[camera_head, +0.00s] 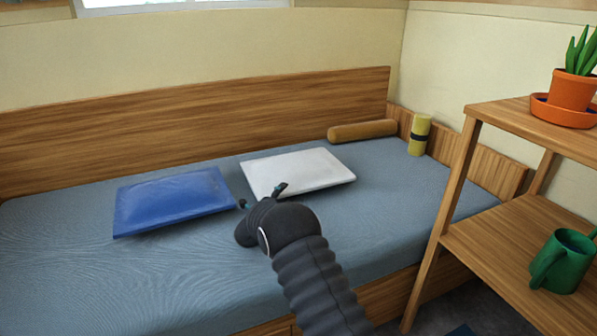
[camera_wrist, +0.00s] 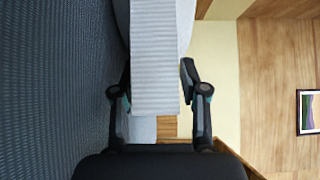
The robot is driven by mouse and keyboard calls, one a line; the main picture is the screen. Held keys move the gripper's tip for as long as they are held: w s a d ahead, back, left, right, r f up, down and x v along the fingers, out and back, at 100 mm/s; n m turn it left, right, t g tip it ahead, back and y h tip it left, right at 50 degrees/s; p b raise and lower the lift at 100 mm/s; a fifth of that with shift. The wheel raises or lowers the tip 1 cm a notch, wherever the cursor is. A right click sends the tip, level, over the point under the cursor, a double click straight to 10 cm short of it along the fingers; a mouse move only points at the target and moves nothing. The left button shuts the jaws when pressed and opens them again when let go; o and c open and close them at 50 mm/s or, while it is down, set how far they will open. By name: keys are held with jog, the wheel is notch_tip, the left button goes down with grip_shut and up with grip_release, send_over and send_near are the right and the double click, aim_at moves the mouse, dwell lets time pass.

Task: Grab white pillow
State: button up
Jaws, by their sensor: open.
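The white pillow (camera_head: 308,168) lies flat on the blue mattress, near the middle of the bed. My gripper (camera_head: 262,197) is at its near left edge in the head view, with the two fingertips spread apart. In the wrist view my gripper (camera_wrist: 157,84) is open, and the pale pillow (camera_wrist: 154,55) shows between and beyond the fingers. I cannot tell whether either finger touches it.
A blue pillow (camera_head: 172,200) lies to the left on the mattress (camera_head: 100,285). A brown bolster (camera_head: 362,130) and a yellow roll (camera_head: 419,135) are at the far right end. A wooden shelf (camera_head: 530,118) with a potted plant (camera_head: 571,91) and green watering can (camera_head: 563,262) stands right.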

grip_shut()
jog(key=shift+r, duration=0.1)
